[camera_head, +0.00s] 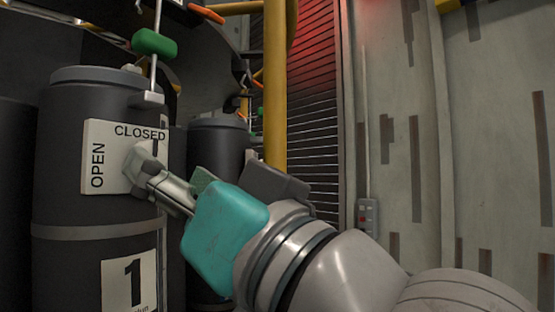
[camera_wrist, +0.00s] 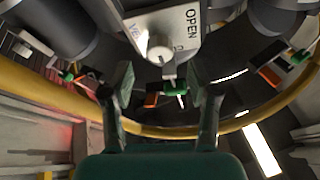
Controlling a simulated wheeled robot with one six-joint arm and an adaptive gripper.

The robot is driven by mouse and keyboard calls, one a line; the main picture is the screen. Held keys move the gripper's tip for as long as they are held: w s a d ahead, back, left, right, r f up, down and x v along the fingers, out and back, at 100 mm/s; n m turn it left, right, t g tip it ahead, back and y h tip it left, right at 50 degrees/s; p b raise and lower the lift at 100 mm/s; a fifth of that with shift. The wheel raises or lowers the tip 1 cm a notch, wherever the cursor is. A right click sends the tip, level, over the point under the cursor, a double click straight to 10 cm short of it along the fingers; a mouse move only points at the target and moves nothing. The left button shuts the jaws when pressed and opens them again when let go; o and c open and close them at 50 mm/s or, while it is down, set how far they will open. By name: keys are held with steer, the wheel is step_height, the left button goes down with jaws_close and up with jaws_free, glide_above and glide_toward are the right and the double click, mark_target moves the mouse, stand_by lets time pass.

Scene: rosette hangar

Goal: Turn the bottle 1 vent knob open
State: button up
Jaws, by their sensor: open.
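Bottle 1 (camera_head: 95,210) is a dark upright cylinder on the left of the head view, with a "1" label low on its front. Its white plate (camera_head: 100,170) reads OPEN on the left and CLOSED along the top. The pale grey vent knob (camera_head: 143,168) sticks out from the plate on a metal stem; which word it points to is unclear. In the wrist view the knob (camera_wrist: 160,47) shows a round white end, ahead of my gripper (camera_wrist: 164,85). My gripper is open and empty, its two dark green fingers spread either side of the knob's line. In the head view its teal body partly hides the fingers.
A green handle (camera_head: 155,44) hangs above bottle 1. Another dark bottle (camera_head: 220,140) stands behind it. A yellow upright pipe (camera_head: 275,90) and slatted wall (camera_head: 305,90) are behind my arm. A pale panelled wall (camera_head: 450,150) fills the right.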

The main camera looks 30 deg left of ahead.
mark_target(156, 149)
steer(key=shift+x, duration=2.6)
jaws_close()
